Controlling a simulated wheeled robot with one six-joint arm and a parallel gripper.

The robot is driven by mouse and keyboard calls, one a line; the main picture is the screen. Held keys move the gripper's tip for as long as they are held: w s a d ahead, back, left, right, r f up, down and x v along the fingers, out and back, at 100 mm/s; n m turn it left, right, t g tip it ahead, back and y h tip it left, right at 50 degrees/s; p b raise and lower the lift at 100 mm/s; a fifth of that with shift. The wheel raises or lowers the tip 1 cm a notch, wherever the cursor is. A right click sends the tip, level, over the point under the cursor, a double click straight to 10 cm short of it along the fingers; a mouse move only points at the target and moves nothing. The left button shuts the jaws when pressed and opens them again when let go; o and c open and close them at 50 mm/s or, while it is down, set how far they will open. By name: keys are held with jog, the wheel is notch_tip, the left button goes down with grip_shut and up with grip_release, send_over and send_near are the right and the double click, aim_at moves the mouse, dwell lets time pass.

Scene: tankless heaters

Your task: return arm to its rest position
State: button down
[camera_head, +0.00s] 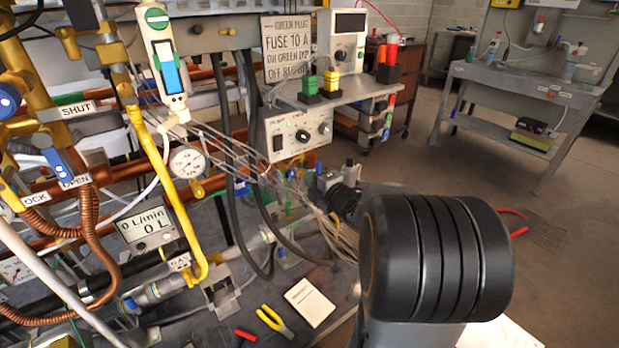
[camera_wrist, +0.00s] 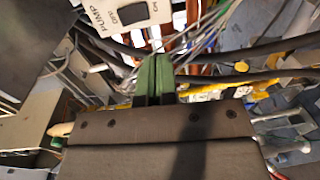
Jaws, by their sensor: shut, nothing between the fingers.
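My gripper (camera_wrist: 154,78) shows in the wrist view as two green fingers side by side, shut with nothing between them. They point toward a white panel marked PUMP (camera_wrist: 118,14) and a tangle of wires and pipes. In the head view, a large black ribbed joint of my arm (camera_head: 430,258) fills the lower right. The gripper itself cannot be made out clearly there; dark parts behind the joint are small and partly hidden.
Copper and yellow pipes with a round gauge (camera_head: 187,162) and a flow display (camera_head: 146,228) crowd the left. A shelf (camera_head: 340,98) holds fuses and a meter. Yellow pliers (camera_head: 272,320) lie below.

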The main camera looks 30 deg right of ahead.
notch_tip(320, 180, up, 12)
jog(key=s+a+r+m+g+h+p, duration=0.1)
jog(key=s+a+m+g+h+p, duration=0.25)
jog(key=m+p, duration=0.85)
jog(key=s+a+r+m+g+y+p, duration=0.1)
jog(key=s+a+r+m+g+p, duration=0.2)
jog(key=s+p, duration=0.4)
jog(key=s+a+r+m+g+p, duration=0.4)
jog(key=s+a+r+g+p, duration=0.1)
jog(key=s+a+g+p, duration=0.1)
jog(key=shift+s+a+g+y+p, duration=0.35)
jog(key=shift+s+a+p, duration=0.4)
jog(key=shift+a+p, duration=0.15)
jog(key=shift+d, duration=0.15)
